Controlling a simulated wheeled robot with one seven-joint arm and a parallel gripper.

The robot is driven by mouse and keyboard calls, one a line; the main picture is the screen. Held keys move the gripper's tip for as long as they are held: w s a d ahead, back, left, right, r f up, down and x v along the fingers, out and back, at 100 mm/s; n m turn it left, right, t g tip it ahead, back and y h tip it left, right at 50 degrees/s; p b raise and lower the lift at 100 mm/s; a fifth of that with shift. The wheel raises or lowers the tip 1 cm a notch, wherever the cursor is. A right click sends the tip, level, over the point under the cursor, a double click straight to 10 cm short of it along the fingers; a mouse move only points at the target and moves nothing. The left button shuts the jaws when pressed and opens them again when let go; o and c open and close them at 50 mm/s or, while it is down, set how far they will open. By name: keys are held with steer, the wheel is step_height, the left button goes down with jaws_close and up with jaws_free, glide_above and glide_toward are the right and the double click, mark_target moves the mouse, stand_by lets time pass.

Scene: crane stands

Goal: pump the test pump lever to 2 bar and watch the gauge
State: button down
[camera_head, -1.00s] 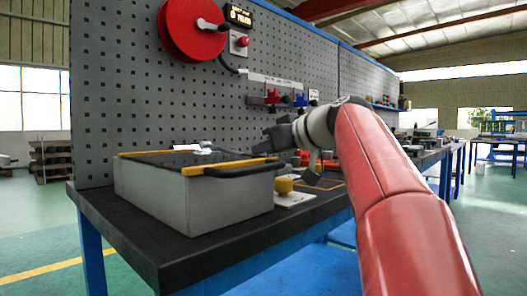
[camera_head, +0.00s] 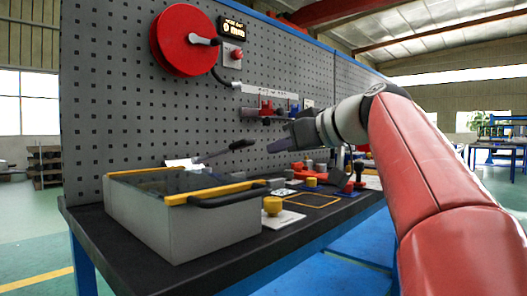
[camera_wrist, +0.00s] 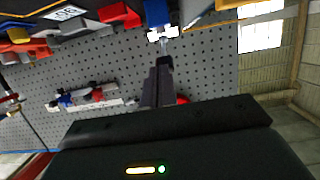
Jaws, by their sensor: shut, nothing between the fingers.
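A grey box-shaped tank (camera_head: 185,225) with yellow edge strips and a black front handle (camera_head: 228,197) stands at the bench's left end; it looks like the test pump. A dark lever (camera_head: 226,150) slopes up to the right above its back. My gripper (camera_head: 273,146) is shut and empty, its tips just right of the lever's raised end. I cannot tell whether they touch. The wrist view shows its dark fingers (camera_wrist: 157,85) close together. I cannot make out a readable gauge dial; a small pale piece (camera_head: 183,163) sits at the pump's back.
A perforated panel (camera_head: 110,110) rises behind the bench (camera_head: 130,250), carrying a red reel (camera_head: 180,42) and red and blue valves (camera_head: 267,107). A yellow knob (camera_head: 272,206) stands right of the tank. More small parts lie further right.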

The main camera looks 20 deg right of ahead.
steer(key=shift+v, duration=1.5)
steer(key=shift+f, duration=0.15)
steer(key=shift+s, duration=0.1)
